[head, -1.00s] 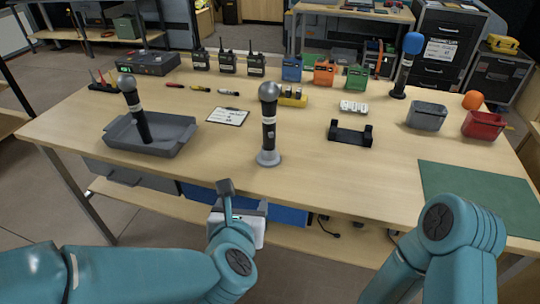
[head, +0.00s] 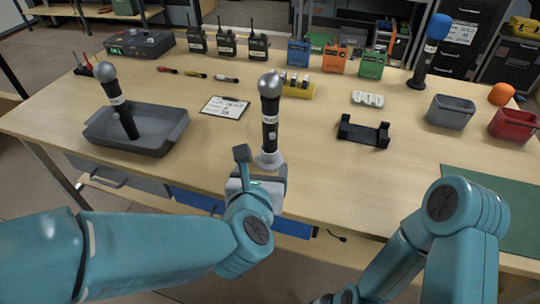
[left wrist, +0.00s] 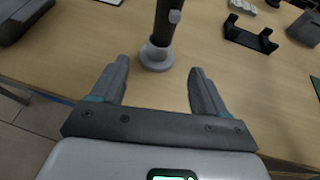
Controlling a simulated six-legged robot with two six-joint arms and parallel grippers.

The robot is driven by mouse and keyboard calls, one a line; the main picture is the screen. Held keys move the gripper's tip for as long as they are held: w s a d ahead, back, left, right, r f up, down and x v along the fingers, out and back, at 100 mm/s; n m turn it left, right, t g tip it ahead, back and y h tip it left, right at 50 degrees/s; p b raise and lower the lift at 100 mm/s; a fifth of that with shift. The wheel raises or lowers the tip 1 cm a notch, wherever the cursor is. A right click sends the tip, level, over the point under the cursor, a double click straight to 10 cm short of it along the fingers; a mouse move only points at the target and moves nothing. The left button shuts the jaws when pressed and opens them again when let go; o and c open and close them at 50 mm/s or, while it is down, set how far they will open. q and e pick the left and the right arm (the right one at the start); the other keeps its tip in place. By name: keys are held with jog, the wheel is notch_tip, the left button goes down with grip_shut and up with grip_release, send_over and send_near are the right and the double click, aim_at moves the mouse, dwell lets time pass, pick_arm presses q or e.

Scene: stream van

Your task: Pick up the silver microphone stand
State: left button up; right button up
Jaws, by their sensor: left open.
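The silver microphone stand (head: 270,160) is a round, light grey base near the front edge of the table, with a black, silver-headed microphone (head: 269,110) upright in it. In the left wrist view the stand (left wrist: 156,57) is just ahead of the fingertips, centred between them. My left gripper (left wrist: 158,70) is open and empty. In the head view the left gripper (head: 260,172) is at the table's front edge, just in front of the stand and partly covering its base. My right arm is at the lower right, and its gripper does not show.
A grey tray (head: 172,140) with a tilted microphone (head: 118,100) is to the left. A clipboard (head: 224,107) lies behind the stand on the left. A black cradle (head: 363,132) is to the right. A blue-topped microphone (head: 430,50) stands farther back.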

aim_at(269, 150)
pick_arm(q)
jog(key=x, duration=1.2)
jog(key=shift+w+r+p, duration=0.15)
jog(key=shift+r+p, duration=0.1)
jog(key=shift+p, duration=0.05)
jog(key=shift+r, duration=0.1)
jog(key=c, duration=1.1)
